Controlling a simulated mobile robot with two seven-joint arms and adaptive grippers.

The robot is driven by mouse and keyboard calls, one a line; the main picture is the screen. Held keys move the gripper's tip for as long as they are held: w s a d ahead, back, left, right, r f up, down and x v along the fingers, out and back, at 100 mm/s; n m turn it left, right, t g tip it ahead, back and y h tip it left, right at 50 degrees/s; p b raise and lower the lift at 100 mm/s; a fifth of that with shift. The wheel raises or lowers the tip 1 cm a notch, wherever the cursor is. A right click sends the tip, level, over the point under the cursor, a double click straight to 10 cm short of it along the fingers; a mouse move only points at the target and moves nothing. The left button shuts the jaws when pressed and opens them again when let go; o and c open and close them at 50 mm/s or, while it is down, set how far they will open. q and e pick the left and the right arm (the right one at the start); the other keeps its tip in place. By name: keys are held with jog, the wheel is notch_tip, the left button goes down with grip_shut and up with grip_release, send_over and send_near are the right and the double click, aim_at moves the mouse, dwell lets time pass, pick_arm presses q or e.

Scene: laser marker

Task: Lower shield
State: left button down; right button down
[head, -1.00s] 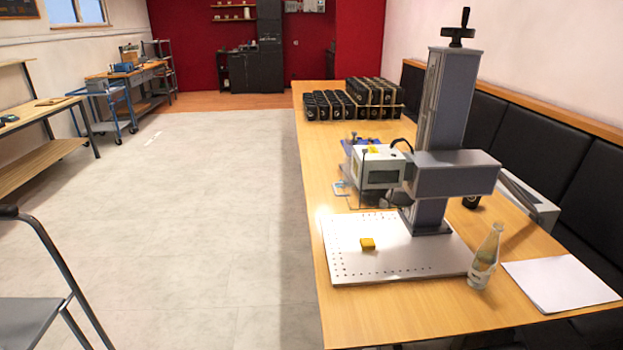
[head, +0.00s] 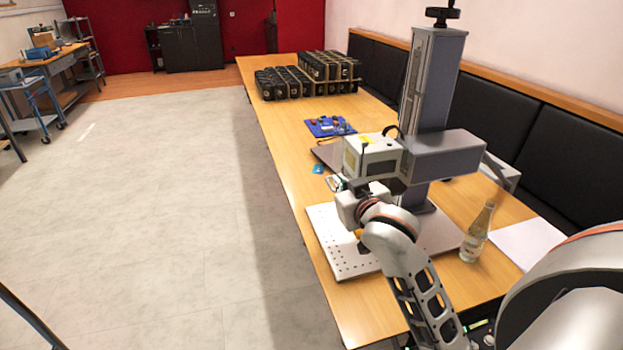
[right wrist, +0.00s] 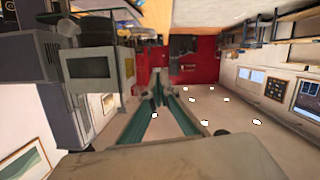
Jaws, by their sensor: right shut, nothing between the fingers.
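The laser marker has a grey column (head: 433,85), a horizontal arm and a white laser head (head: 372,156) above a perforated metal base plate (head: 325,235). I cannot clearly make out a separate shield; the area below the head is partly covered by my right arm. My right gripper (head: 334,183) is at the front left of the laser head, shut and empty. In the right wrist view the fingers (right wrist: 158,88) point away from the camera, and the laser head (right wrist: 100,75) is to their left. A yellow block on the plate is mostly hidden. My left gripper is not in view.
A glass bottle (head: 478,232) and white paper (head: 526,242) are right of the plate. A blue tray (head: 325,127) with small items and several black boxes (head: 305,75) are farther back.

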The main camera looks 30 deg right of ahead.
send_over(331, 189)
notch_tip(331, 189, down, 2)
notch_tip(331, 189, down, 3)
jog(key=shift+f, duration=0.1)
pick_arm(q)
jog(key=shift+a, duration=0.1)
pick_arm(e)
jog(key=shift+f, duration=0.6)
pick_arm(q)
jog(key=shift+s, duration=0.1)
